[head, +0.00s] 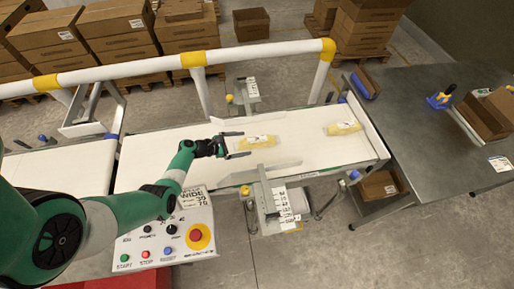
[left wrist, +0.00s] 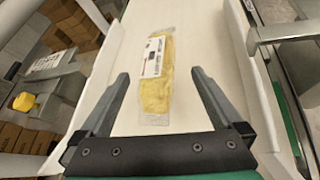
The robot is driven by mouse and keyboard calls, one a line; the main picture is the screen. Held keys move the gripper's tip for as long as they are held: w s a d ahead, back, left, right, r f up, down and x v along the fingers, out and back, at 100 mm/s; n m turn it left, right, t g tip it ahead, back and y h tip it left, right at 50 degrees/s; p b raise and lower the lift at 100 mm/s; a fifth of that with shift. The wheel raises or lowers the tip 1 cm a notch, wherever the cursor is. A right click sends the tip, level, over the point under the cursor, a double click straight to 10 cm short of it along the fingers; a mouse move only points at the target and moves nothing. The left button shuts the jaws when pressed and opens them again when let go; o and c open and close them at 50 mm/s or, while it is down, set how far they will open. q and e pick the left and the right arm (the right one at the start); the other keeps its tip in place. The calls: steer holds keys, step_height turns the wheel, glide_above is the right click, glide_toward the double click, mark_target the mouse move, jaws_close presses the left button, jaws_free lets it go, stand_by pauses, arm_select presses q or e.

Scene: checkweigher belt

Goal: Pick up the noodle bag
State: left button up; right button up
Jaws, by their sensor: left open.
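A yellow noodle bag (head: 258,142) in clear wrap with a white label lies on the white belt (head: 190,153) in the head view. A second, similar yellow bag (head: 342,128) lies farther right on the belt. My left gripper (head: 240,144) is open, just left of the nearer bag. In the left wrist view the nearer bag (left wrist: 157,75) lies lengthwise ahead, its near end between the open fingertips of the left gripper (left wrist: 158,82). I see no contact between fingers and bag. My right gripper is not in view.
White guide rails flank the belt, and a white and yellow barrier (head: 190,59) runs behind it. A control panel (head: 165,233) stands in front. A grey metal table (head: 425,120) at right holds an open carton (head: 490,113) and a blue-handled tool (head: 440,98).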

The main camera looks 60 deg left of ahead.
mark_target(252, 142)
arm_select(q)
steer(key=b+x, duration=0.2)
steer(key=shift+w+f, duration=0.2)
steer(key=shift+f, duration=0.2)
steer(key=shift+w+r, duration=0.15)
steer(key=shift+w, duration=0.25)
steer(key=b+x, duration=0.3)
steer(key=x, duration=0.2)
steer(key=shift+f+b, duration=0.2)
steer(key=shift+b, duration=0.1)
steer(key=shift+w, duration=0.1)
steer(key=shift+r, duration=0.1)
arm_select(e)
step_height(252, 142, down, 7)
arm_select(q)
steer(key=shift+a, duration=0.1)
jaws_close()
steer(key=shift+r, duration=0.1)
